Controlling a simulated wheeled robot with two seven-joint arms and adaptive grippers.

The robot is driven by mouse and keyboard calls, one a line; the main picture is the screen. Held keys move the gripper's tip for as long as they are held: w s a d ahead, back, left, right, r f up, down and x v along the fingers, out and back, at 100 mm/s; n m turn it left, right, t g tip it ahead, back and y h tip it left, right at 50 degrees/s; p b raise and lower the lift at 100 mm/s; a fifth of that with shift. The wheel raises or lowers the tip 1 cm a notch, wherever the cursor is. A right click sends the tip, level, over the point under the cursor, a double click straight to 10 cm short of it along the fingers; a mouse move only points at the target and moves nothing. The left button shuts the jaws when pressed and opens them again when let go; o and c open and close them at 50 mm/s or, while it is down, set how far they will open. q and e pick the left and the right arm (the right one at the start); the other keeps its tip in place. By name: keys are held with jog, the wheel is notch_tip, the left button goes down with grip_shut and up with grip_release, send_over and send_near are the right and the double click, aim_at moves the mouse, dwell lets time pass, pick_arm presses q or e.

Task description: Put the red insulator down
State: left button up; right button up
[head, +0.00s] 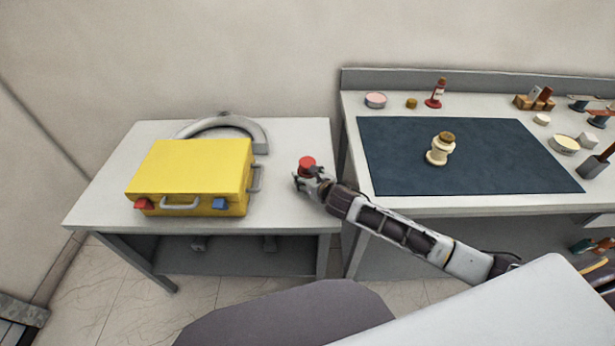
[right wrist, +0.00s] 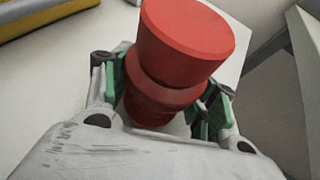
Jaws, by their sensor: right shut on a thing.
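The red insulator (head: 307,163) is in my right gripper (head: 311,174), over the right end of the left table (head: 290,205). In the right wrist view the insulator (right wrist: 185,45) stands up between the green-padded fingers (right wrist: 165,95), which are shut on its narrower lower part. Its wide top faces up and leans slightly in that view. Its bottom end is hidden by the gripper, so I cannot tell whether it touches the tabletop. My left gripper is not in view.
A yellow case (head: 190,172) lies on the left table, with a grey curved part (head: 240,124) behind it. A gap separates this table from the right workbench, where a cream insulator (head: 438,155) stands on a dark mat (head: 400,175). Bare tabletop shows around the gripper.

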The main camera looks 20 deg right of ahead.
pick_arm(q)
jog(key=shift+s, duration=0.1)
pick_arm(e)
jog(key=o, duration=0.8)
jog(key=shift+f, duration=0.1)
jog(key=o, duration=0.5)
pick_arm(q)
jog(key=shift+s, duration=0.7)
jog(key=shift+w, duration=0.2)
